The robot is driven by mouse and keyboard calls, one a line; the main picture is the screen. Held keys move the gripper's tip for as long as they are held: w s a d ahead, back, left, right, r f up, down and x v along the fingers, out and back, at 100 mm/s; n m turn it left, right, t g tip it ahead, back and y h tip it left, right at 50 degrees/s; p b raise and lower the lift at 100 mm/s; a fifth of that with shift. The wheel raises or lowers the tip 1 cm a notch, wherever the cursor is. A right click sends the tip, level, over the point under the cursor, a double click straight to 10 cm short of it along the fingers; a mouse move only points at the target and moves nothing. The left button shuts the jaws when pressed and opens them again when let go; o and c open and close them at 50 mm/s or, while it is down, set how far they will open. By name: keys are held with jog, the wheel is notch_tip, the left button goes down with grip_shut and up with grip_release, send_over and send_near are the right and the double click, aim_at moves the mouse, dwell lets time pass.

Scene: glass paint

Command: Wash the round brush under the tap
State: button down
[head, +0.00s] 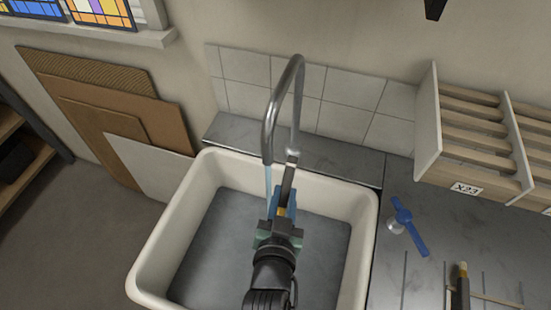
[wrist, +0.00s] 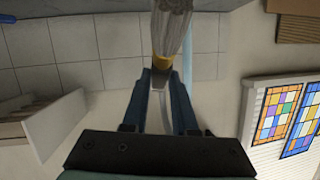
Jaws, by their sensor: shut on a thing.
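The tap (head: 283,95) arches over a cream sink (head: 160,245), and a thin bluish stream of water (head: 268,185) runs from its spout. My gripper (head: 277,205) is inside the sink outline in the head view, just right of the stream. It is shut on the round brush; its yellow band (wrist: 162,68) and streaky grey end (wrist: 172,30) show beyond my fingers (wrist: 160,95) in the wrist view. The stream also shows in the wrist view (wrist: 187,65), close beside the brush on its right. I cannot tell whether water touches the brush.
A blue lever (head: 411,228) is on the grey counter (head: 400,180) right of the sink. Another brush-like tool (head: 462,285) stands among thin rods at bottom right. A slatted wooden rack (head: 475,130) stands behind. Boards (head: 110,110) lean on the wall at left.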

jog(key=s+r+p, duration=0.3)
jog(key=shift+s+d, duration=0.15)
jog(key=shift+s, duration=0.05)
jog(key=shift+s+d+r+p, duration=0.1)
jog(key=shift+s+r+p, duration=0.45)
jog(key=shift+s+p, duration=0.25)
